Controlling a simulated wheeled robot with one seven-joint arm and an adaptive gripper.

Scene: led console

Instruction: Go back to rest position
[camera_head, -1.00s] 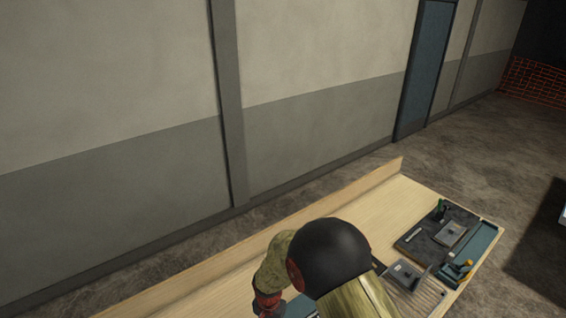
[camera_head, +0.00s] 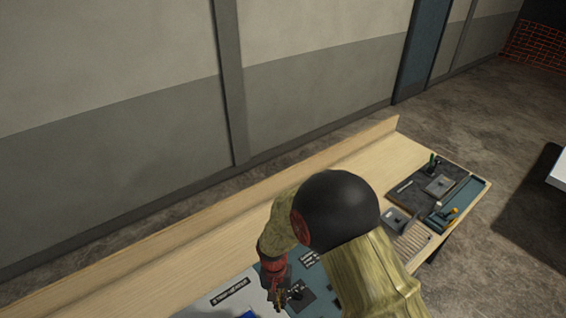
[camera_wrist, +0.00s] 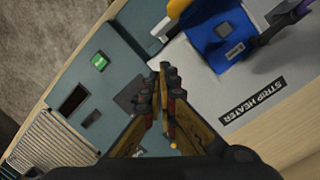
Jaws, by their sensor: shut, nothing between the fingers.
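My gripper (camera_wrist: 162,98) is shut, with its fingertips together and nothing between them, in the wrist view. It is above the console, over the boundary between a teal panel (camera_wrist: 66,137) and a white panel labelled "STRIP HEATER" (camera_wrist: 205,105). In the head view my gripper (camera_head: 278,300) shows small near the bottom, below my arm, which hides part of the bench.
A green button (camera_wrist: 99,62) and a dark slot (camera_wrist: 73,100) are on the teal panel. A blue device (camera_wrist: 220,40) stands on the white panel. The wooden bench (camera_head: 365,158) has a raised back edge. A dark tool tray (camera_head: 405,190) lies at its right end.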

